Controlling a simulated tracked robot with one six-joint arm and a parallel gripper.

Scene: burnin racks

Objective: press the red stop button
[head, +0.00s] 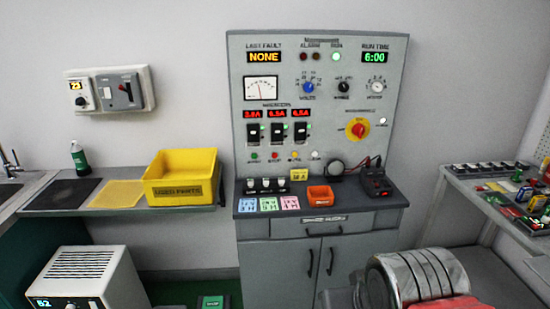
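A grey control panel (320,190) stands upright against the wall in the head view. A small red button (275,156) sits in a row low on the panel, below the breaker switches, between a green button (254,157) and an amber one (295,155). Its label is too small to read. A larger red knob (358,129) on a round yellow plate sits on the panel's right side. Nothing covers either red control. My gripper is not in view.
The panel's ledge (225,207) holds coloured cards, small black-and-white parts, an orange bin (321,195) and a black device (375,183). A yellow bin (182,190) stands on the left shelf. A cluttered bench (480,185) is at right. A banded silver cylinder (428,277) fills the lower right foreground.

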